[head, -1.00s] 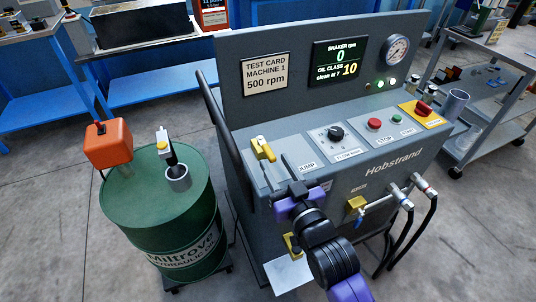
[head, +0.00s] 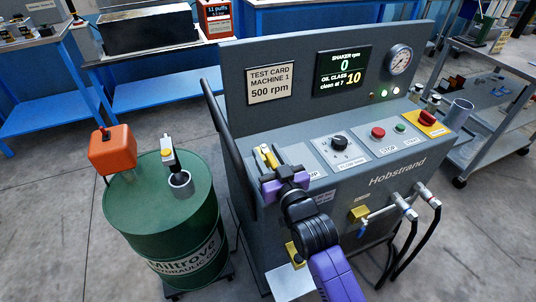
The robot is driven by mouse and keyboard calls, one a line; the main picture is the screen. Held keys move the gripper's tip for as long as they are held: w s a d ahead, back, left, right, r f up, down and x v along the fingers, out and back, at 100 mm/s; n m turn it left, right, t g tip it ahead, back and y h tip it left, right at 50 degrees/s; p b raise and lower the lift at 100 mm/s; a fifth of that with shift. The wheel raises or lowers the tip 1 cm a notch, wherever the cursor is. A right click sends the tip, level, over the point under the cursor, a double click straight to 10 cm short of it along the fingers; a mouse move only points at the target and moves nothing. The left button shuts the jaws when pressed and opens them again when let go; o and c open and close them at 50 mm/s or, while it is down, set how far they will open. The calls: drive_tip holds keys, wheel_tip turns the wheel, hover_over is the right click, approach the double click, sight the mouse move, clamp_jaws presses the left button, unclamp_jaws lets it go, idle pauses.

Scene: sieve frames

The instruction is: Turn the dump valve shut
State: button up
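The dump valve is a yellow lever (head: 268,156) at the left end of the grey machine's (head: 330,192) sloping panel, beside a label partly hidden by my gripper. My gripper (head: 270,161) is at the lever, with its dark fingers apart, one on each side of the yellow handle. I cannot tell whether either finger touches it. The purple gripper body and my arm cover the panel's front edge below the lever. The display (head: 342,70) reads shaker rpm 0 and oil class 10, clean at 7.
A black rail (head: 222,130) runs along the machine's left side near my gripper. A green oil drum (head: 170,225) stands to the left. The slow knob (head: 339,143), red stop button (head: 378,132) and red switch (head: 427,117) lie to the right. Hoses (head: 405,210) hang in front.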

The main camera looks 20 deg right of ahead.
clamp_jaws()
idle(1.3)
